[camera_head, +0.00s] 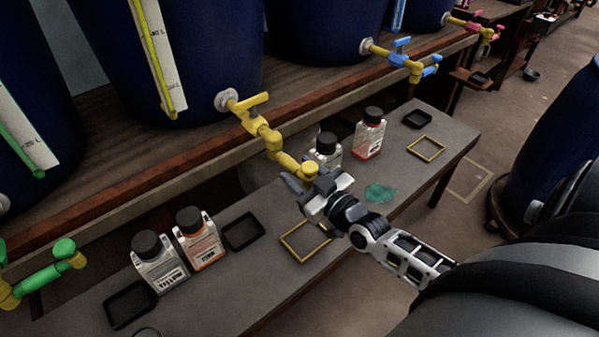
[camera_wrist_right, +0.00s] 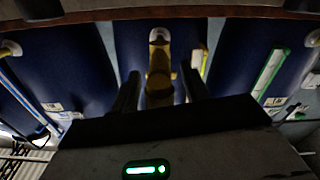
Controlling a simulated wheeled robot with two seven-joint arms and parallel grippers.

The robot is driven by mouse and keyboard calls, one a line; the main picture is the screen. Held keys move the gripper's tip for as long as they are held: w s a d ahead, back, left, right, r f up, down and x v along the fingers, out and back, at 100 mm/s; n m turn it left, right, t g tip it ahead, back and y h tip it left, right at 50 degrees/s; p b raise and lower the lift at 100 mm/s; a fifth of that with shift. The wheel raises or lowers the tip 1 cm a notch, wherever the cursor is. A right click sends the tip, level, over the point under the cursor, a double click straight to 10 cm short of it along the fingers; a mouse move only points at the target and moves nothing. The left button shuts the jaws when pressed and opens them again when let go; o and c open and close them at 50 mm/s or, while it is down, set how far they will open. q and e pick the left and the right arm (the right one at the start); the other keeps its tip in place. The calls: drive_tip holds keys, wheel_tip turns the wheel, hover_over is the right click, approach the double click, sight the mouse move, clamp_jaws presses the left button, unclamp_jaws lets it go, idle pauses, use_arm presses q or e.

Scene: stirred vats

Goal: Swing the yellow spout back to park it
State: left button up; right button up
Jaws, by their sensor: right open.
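The yellow spout (camera_head: 283,158) hangs from the yellow tap (camera_head: 253,121) on the middle blue vat (camera_head: 190,60) and reaches out over the bench toward the front right. My right gripper (camera_head: 305,183) is at the spout's outer end, with its jaws open close around or beside it; contact cannot be told. In the right wrist view the yellow spout (camera_wrist_right: 159,80) lies between the two dark fingers (camera_wrist_right: 160,95), which stand apart. My left gripper is not in view.
Bottles stand on the grey bench: white-labelled (camera_head: 160,264), orange-labelled (camera_head: 200,238) and red-labelled (camera_head: 369,135), plus one partly behind my gripper (camera_head: 328,148). A yellow-rimmed square (camera_head: 305,241) lies below the gripper. A green spill (camera_head: 382,193) is at right. A green spout (camera_head: 45,277) is at left.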

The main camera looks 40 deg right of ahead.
drive_tip(key=shift+w, duration=0.3)
